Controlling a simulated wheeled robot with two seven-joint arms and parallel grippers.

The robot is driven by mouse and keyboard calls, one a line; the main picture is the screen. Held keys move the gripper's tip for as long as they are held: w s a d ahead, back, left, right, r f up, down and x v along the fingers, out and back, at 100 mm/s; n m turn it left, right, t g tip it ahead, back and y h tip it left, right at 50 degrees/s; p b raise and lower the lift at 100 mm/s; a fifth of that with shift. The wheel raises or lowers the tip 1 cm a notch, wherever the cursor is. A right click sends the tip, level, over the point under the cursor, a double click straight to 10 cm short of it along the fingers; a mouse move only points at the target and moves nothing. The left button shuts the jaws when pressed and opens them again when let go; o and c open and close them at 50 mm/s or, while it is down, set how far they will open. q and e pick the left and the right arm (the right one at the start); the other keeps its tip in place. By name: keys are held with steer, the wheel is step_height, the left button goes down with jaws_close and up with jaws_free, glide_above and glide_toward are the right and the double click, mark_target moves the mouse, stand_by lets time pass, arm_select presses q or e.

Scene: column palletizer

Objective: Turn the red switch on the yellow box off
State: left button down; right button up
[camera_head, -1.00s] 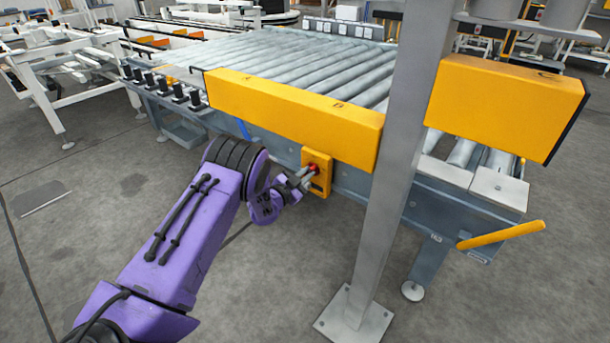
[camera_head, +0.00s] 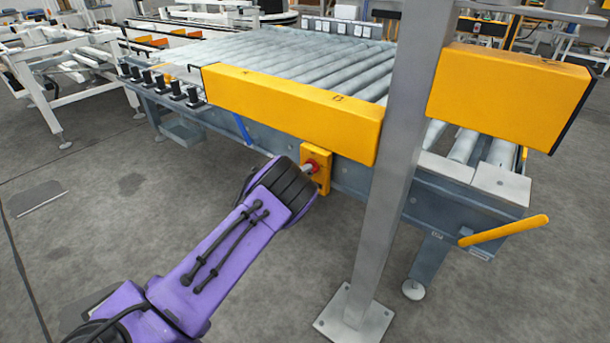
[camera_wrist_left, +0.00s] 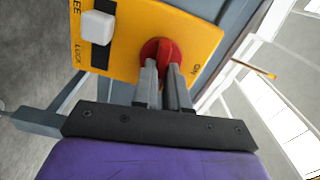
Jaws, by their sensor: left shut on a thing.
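The yellow box (camera_head: 322,174) is fixed to the side of the roller conveyor, below the long yellow guard. The red switch (camera_head: 311,166) sits on its face, and my purple left arm partly covers the box. In the left wrist view the yellow box (camera_wrist_left: 139,30) fills the upper middle, with the round red switch (camera_wrist_left: 160,50) on it. My left gripper (camera_wrist_left: 163,72) is shut on the red switch, its two grey fingers either side of the switch's raised grip. In the head view the gripper (camera_head: 307,169) is mostly hidden behind my wrist. My right gripper is not in view.
A grey post (camera_head: 392,165) stands right of the box on a floor plate. The yellow guard (camera_head: 290,110) overhangs the box. A yellow bar (camera_head: 503,230) sticks out at the right. A white block (camera_wrist_left: 97,27) sits beside the switch.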

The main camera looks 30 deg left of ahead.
arm_select(q)
steer(key=shift+f+m, duration=0.15)
steer(key=shift+m, duration=0.75)
steer(key=c, duration=1.1)
jaws_free()
steer(key=shift+c, duration=0.2)
steer(key=s+p, duration=0.2)
steer(key=s, duration=0.8)
steer(key=shift+s+a, duration=0.35)
steer(key=shift+a, duration=0.05)
